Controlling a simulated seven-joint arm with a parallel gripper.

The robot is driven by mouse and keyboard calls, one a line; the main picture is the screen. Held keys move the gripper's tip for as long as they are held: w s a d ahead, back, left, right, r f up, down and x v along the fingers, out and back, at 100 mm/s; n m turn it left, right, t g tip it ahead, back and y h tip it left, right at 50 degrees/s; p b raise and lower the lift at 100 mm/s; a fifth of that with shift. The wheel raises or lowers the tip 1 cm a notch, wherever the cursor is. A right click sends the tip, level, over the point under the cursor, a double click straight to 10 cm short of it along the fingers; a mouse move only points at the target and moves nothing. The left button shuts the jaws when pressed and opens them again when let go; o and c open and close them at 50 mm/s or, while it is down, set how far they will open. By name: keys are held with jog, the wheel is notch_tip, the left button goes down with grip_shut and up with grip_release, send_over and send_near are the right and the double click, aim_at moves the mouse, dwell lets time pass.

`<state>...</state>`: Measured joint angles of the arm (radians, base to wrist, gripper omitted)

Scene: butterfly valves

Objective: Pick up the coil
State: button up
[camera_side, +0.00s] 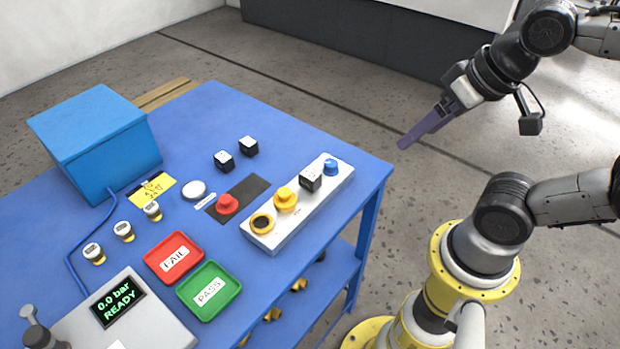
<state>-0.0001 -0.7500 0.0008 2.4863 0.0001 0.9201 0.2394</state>
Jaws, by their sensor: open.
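Several small black cubes with pale tops look like coils; I cannot tell which one is meant. One cube (311,178) sits on the white block (270,239), between a yellow part and a blue knob. Two more cubes stand on the blue table, one cube (224,160) beside the dark mat and another cube (248,146) a little further back. My gripper (408,141), with purple fingers, is open and empty. It hangs in the air beyond the table's right edge, well apart from all the cubes.
The blue table (258,119) has free room at its back right corner. On it are a red button (227,204), yellow part (286,198), blue knob (330,167), red tray (156,256), green tray (234,284), blue box (85,125) and a display unit (160,325).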

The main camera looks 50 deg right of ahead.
jog(key=w+r+m+g, duration=0.1)
jog(key=w+r+m, duration=0.4)
jog(key=m, duration=0.4)
jog(key=m+g, duration=0.5)
jog(key=m, duration=0.1)
send_over(310, 174)
notch_tip(310, 174, down, 17)
jog(key=shift+d+f, duration=0.1)
jog(key=shift+f, duration=2.95)
grip_shut()
